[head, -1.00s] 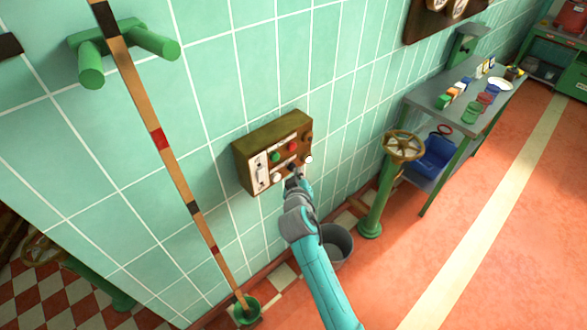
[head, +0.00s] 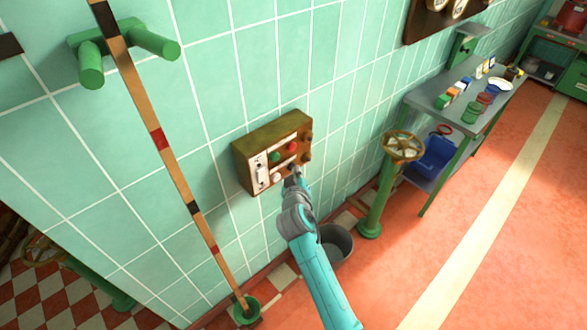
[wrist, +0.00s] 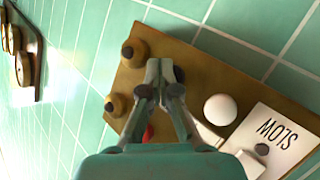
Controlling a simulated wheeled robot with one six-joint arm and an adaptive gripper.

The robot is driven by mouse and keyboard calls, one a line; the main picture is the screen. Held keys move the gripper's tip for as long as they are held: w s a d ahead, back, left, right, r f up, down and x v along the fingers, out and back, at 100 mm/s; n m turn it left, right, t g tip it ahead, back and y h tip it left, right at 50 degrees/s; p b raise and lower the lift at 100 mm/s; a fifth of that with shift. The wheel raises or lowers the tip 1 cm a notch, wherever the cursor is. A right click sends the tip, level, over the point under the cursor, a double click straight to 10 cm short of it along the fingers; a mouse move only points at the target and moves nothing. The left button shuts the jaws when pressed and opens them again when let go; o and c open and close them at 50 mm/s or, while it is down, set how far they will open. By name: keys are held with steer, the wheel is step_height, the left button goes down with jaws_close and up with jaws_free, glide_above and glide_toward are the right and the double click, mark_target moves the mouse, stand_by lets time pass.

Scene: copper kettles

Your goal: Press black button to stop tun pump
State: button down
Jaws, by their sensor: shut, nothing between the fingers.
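A brown control box (head: 243,160) is fixed to the tiled wall and also fills the wrist view (wrist: 185,57). It carries a green button (head: 274,158), a red button (head: 292,146), a white round button (head: 277,177) and brown round fittings (head: 306,138) at its right end.
A striped pole (head: 165,150) leans in front of the wall at left, its foot in a green cup. A grey bucket (head: 338,243) and a green post with a brass handwheel (head: 404,146) stand right of my arm. A workbench (head: 432,100) stands beyond.

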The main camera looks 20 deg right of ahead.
steer(key=shift+s+d, duration=0.3)
steer(key=shift+s, duration=0.5)
steer(key=shift+s+d, duration=0.3)
steer(key=shift+s, duration=0.5)
steer(key=shift+s+d, duration=0.3)
steer(key=shift+s, duration=0.45)
steer(key=shift+s+d, duration=0.3)
steer(key=shift+s, duration=0.5)
